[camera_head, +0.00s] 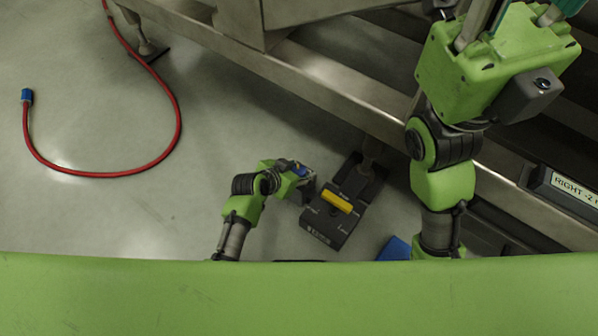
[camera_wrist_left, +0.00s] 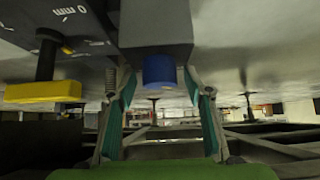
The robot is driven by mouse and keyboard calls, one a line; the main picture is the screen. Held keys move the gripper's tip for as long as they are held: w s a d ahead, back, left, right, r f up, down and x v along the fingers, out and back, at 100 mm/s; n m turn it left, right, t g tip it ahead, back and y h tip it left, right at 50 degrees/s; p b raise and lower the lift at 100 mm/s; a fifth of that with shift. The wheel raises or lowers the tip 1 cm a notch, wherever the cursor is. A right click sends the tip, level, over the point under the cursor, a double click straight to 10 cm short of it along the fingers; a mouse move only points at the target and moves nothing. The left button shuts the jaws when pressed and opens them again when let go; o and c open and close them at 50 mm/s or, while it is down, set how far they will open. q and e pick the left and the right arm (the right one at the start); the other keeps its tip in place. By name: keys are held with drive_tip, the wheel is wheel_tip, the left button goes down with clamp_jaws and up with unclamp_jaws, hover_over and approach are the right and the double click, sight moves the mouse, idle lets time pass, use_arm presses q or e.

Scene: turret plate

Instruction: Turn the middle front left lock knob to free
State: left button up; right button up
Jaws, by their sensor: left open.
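A dark block (camera_head: 323,226) with a yellow bar handle (camera_head: 336,201) sits on the floor by the metal frame. In the left wrist view the yellow bar (camera_wrist_left: 42,91) is on a black stem at the left. A blue round knob (camera_wrist_left: 158,71) on a dark box shows between the fingers of my left gripper (camera_wrist_left: 159,112). The fingers are open and apart, with gaps on both sides of the knob. In the head view my left gripper (camera_head: 303,184) is at the block's left side, its fingers hard to make out. Which knob is the lock knob is not readable.
A metal frame (camera_head: 330,82) runs diagonally behind the block. A red hose (camera_head: 178,110) with a blue end curves over open floor at the left. My right arm's green gripper body is at the upper right, its fingertips cut off. A "RIGHT" label (camera_head: 575,189) is at the right edge.

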use_arm(q)
drive_tip(key=c, duration=1.1)
